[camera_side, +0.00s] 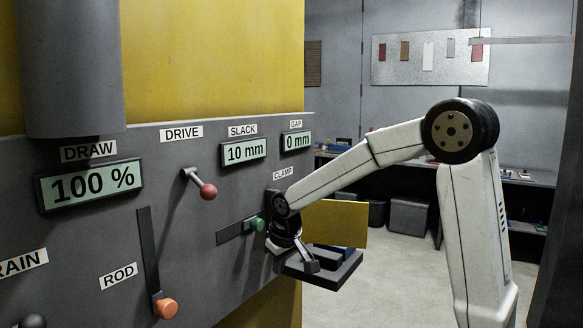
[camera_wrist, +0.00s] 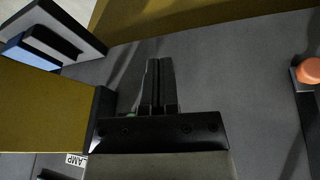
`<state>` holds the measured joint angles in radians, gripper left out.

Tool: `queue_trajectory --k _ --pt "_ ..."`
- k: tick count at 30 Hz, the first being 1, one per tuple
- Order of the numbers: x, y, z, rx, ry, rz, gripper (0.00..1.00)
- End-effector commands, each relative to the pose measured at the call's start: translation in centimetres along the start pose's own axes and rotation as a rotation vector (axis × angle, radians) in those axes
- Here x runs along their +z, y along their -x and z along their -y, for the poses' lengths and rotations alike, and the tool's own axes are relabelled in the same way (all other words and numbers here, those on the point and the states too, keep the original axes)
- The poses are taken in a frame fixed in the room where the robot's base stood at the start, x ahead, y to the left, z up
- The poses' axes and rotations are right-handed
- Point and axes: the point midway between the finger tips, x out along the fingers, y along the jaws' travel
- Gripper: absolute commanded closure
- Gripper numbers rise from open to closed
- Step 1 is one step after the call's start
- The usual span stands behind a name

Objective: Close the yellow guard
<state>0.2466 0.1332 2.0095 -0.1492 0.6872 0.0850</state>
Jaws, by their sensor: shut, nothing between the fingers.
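The yellow guard (camera_side: 340,222) is a flat plate standing out from the grey panel, right of the green-knobbed slider and under the CLAMP label. In the wrist view the guard (camera_wrist: 45,105) fills the left side, close beside my gripper. My gripper (camera_side: 311,265) is in front of the panel near the guard, partly overlapping it in the side view. In the wrist view my gripper (camera_wrist: 159,62) has its two dark fingers together with nothing between them. Whether the gripper touches the guard I cannot tell. My wrist hides the guard's left edge in the side view.
A green knob (camera_side: 257,224) is just left of my gripper. A dark ledge (camera_side: 328,272) juts out below the guard. A red-knobbed DRIVE lever (camera_side: 208,191) and an orange ROD knob (camera_side: 167,308) are further left. Displays (camera_side: 90,185) line the panel. Open floor lies right.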

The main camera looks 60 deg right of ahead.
Motion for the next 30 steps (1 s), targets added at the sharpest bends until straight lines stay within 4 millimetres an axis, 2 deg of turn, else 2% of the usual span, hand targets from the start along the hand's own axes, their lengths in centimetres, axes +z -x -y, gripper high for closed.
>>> queue_trajectory --k 1,6,11,15,19,24,27,30 --pt "-1.4 0.6 -1.5 0.02 -0.026 -0.008 1.0" --pt "-5.1 3.0 -6.3 0.088 -0.114 -0.023 1.0" --pt "-7.7 5.3 -11.6 0.155 -0.224 -0.03 1.0" --pt "-8.9 7.4 -16.9 0.211 -0.359 -0.028 1.0" --pt "-8.7 8.8 -22.7 0.251 -0.543 -0.016 1.0" --pt "-6.7 9.4 -29.2 0.268 -0.807 0.01 1.0" --pt "-5.5 9.5 -31.6 0.266 -0.924 0.021 1.0" --pt "-4.7 9.5 -33.1 0.262 -1.0 0.029 1.0"
